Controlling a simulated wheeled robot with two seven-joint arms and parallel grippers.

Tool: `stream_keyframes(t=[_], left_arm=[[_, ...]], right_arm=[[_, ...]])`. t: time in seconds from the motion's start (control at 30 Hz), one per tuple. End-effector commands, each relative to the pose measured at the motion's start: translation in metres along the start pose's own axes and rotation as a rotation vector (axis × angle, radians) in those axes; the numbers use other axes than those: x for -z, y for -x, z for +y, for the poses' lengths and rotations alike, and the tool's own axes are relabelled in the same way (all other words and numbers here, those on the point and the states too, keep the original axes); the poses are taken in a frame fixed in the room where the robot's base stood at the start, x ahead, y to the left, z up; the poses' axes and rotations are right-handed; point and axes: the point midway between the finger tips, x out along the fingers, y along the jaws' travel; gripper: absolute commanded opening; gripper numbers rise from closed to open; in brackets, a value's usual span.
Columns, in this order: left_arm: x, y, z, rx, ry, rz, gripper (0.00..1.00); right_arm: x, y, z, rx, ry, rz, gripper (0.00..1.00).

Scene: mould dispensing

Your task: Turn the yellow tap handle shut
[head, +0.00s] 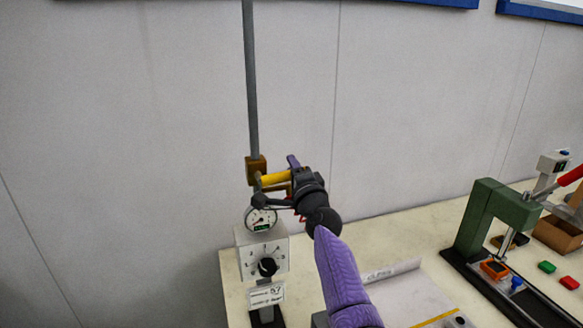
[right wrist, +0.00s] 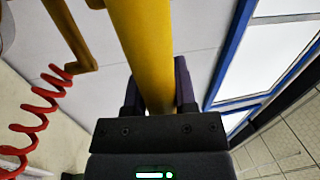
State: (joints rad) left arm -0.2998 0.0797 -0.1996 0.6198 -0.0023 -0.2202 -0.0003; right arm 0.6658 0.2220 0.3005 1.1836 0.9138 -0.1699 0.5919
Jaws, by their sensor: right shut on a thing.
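The yellow tap handle (head: 273,179) sticks out to the right from a brass valve body (head: 256,170) at the foot of a grey vertical pipe (head: 250,80). My right gripper (head: 291,174) is shut on the handle at its right end. In the right wrist view the yellow handle (right wrist: 143,50) runs down between the two dark fingers of my right gripper (right wrist: 160,88). The far end of the handle is out of that view. My left gripper is not in view.
Below the valve are a round gauge (head: 260,219) and a white control box (head: 262,252) with a black knob. A red coiled hose (right wrist: 35,115) hangs close by at left in the wrist view. A green press (head: 495,220) stands on the bench at right.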

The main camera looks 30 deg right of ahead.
Motion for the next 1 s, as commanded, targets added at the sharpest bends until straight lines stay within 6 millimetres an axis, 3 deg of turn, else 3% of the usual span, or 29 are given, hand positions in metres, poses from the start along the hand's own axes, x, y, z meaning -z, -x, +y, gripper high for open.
stream_keyframes(t=[0.77,0.8,0.97,1.0], left_arm=[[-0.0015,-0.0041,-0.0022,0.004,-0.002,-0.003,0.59],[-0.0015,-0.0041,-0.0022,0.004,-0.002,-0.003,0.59],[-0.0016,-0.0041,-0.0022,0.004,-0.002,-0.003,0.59],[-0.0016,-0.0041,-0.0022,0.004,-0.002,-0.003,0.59]], right_arm=[[-0.0006,0.0018,0.0092,-0.004,-0.099,0.018,0.00],[-0.0006,0.0018,0.0092,-0.004,-0.099,0.018,0.36],[-0.0005,0.0017,0.0087,-0.003,-0.098,0.018,0.70],[-0.0004,0.0017,0.0085,-0.003,-0.098,0.018,0.70]])
